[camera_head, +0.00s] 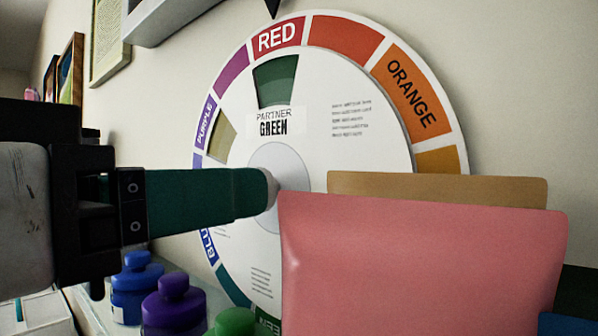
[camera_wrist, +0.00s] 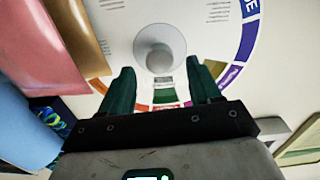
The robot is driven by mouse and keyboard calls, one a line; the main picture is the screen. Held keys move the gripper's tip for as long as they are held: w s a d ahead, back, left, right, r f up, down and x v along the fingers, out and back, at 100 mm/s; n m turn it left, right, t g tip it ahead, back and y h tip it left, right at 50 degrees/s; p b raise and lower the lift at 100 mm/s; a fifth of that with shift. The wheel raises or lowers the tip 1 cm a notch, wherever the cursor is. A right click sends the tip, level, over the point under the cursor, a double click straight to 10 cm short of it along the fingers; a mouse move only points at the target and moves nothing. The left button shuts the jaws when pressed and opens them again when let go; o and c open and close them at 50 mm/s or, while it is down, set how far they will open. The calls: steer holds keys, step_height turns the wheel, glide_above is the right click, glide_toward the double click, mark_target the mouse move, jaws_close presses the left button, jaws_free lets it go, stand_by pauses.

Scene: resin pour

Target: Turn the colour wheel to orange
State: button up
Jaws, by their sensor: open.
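The colour wheel (camera_head: 355,165) is upright at the wall, with a coloured outer ring and a white inner disc. A black pointer (camera_head: 272,8) at its top points at the red segment (camera_head: 278,38). The orange segment (camera_head: 406,95) is at upper right. A window shows green, above the words "PARTNER GREEN". My gripper (camera_head: 262,188) has teal fingers reaching to the wheel's centre. In the wrist view, my gripper (camera_wrist: 159,68) is open, fingers apart, with the round grey hub knob (camera_wrist: 158,48) lined up between the tips. I cannot tell if they touch it.
A pink pouch (camera_head: 420,270) and a tan one (camera_head: 440,187) stand before the wheel's lower right and hide part of it. Blue (camera_head: 138,285), purple (camera_head: 173,308) and green (camera_head: 235,323) bottles stand below my gripper. Frames (camera_head: 108,40) hang on the left wall.

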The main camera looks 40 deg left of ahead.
steer(key=shift+w+d+p, duration=0.15)
steer(key=shift+w+p, duration=0.25)
steer(key=shift+w, duration=1.7)
jaws_close()
